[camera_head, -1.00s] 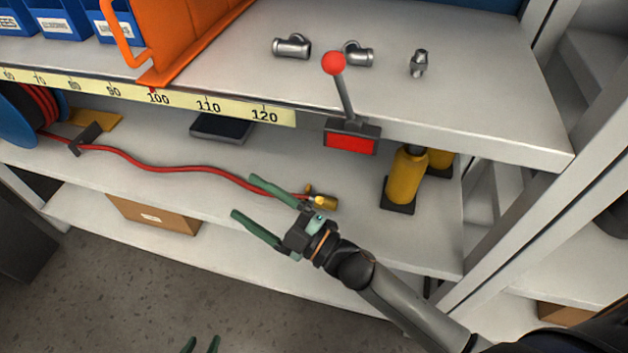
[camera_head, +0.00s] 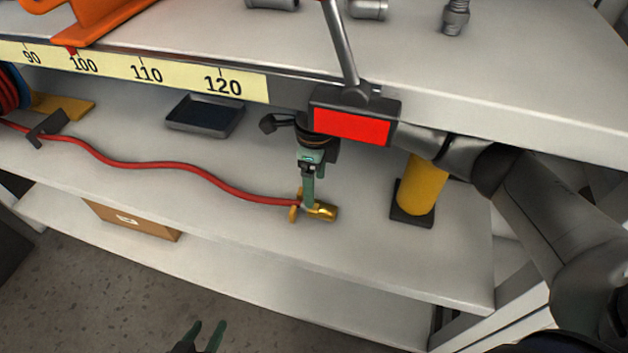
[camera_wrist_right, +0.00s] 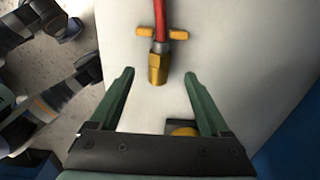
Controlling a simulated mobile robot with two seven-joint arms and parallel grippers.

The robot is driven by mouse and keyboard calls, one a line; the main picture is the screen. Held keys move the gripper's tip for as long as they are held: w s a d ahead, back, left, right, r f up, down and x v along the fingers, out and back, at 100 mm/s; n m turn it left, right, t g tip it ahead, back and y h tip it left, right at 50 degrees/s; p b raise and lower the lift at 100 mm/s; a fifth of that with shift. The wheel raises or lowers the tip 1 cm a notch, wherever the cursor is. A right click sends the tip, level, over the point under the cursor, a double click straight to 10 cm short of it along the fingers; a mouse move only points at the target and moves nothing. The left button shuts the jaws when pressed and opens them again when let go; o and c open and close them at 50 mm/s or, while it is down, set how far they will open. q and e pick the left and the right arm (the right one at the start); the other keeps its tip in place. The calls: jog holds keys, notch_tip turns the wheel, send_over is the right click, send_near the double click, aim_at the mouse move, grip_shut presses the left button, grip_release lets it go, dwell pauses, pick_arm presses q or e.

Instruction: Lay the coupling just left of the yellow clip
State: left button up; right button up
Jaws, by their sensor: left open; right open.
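The brass coupling (camera_head: 322,211) lies at the end of the red hose on the middle shelf. It also shows in the right wrist view (camera_wrist_right: 158,68), its body just beyond and between the fingertips. My right gripper (camera_head: 308,203) points down over the coupling, partly covering it; its fingers (camera_wrist_right: 158,73) are open and no grip shows. My left gripper (camera_head: 205,338) is open and empty at the bottom edge, far from the coupling. A flat yellow piece (camera_head: 64,106), possibly the yellow clip, lies at the left of the shelf behind a black bracket (camera_head: 47,130) on the hose.
A red-fronted box (camera_head: 352,126) with a lever hangs at the upper shelf's edge, close to my right arm. A yellow cylinder (camera_head: 422,187) stands on a dark base right of the coupling. A dark tray (camera_head: 205,115) lies behind the hose. The shelf front is clear.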

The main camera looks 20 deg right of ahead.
aim_at(319, 210)
notch_tip(319, 210, down, 7)
jog(key=shift+f+b, duration=0.1)
jog(key=shift+b, duration=0.35)
pick_arm(q)
jog(key=shift+s+a+f, duration=0.25)
jog(key=shift+s+f, duration=0.2)
jog(key=shift+f, duration=0.2)
pick_arm(e)
jog(key=shift+c, duration=0.3)
grip_shut()
pick_arm(q)
jog(key=shift+w+r, duration=0.15)
jog(key=shift+w, duration=0.1)
pick_arm(e)
jog(key=c, duration=0.6)
grip_release()
grip_shut()
pick_arm(q)
jog(key=shift+s+r, duration=0.1)
pick_arm(e)
jog(key=shift+r, duration=0.2)
